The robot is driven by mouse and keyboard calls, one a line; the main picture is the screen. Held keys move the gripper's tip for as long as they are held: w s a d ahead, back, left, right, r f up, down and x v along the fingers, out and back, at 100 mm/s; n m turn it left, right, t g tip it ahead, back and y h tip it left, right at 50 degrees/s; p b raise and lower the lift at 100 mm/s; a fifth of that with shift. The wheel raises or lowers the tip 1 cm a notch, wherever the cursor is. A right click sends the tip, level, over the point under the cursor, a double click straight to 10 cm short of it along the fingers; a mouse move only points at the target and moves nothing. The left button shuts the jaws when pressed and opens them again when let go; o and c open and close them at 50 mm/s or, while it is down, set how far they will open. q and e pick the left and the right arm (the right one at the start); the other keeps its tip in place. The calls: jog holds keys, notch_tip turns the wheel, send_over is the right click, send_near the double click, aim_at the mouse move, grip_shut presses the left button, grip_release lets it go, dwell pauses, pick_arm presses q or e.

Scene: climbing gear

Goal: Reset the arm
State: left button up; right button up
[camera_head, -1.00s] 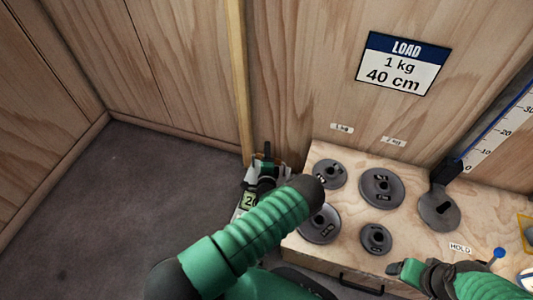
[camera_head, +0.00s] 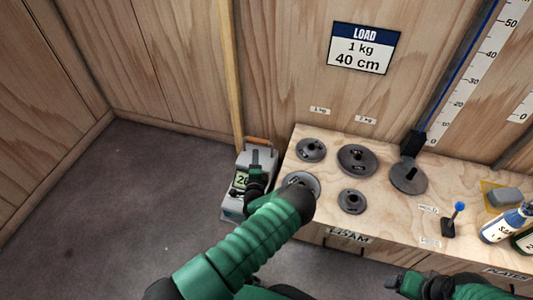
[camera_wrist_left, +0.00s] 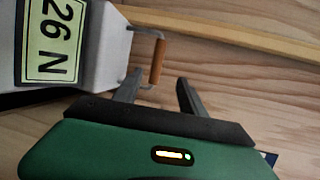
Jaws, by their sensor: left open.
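My left gripper (camera_head: 262,165) reaches past the bench's left end, in front of a grey-white box with a 26 N label (camera_head: 242,207). In the left wrist view the left gripper (camera_wrist_left: 158,90) has its two dark fingers apart with nothing between them. The box's wooden handle (camera_wrist_left: 157,62) shows just beyond the fingertips; I cannot tell whether they touch it. My right gripper (camera_head: 394,282) is low at the bench's front edge, and its jaws are too small to read.
Several dark round weights, one of them a disc (camera_head: 357,159), lie on the wooden bench (camera_head: 385,214). A blue-knobbed lever (camera_head: 450,222) and bottles (camera_head: 503,226) stand at the right. A LOAD sign (camera_head: 363,48) hangs on the wall. The floor (camera_head: 130,205) at left is clear.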

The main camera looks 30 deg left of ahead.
pick_arm(q)
jog(key=s+d+r+n+g+h+p, duration=0.4)
jog(key=s+d+r+n+g+h, duration=0.35)
jog(key=d+r+n, duration=0.5)
jog(key=s+d+r+g+p, duration=0.1)
jog(key=s+d+r+g, duration=0.1)
jog(key=s+d+r, duration=0.5)
jog(key=s+r+g+p, duration=0.15)
jog(key=s+r, duration=0.35)
jog(key=s, duration=0.7)
notch_tip(320, 180, up, 38)
jog(key=p, duration=3.7)
jog(key=shift+w+h, duration=0.2)
jog(key=shift+h, duration=0.15)
jog(key=shift+d, duration=0.1)
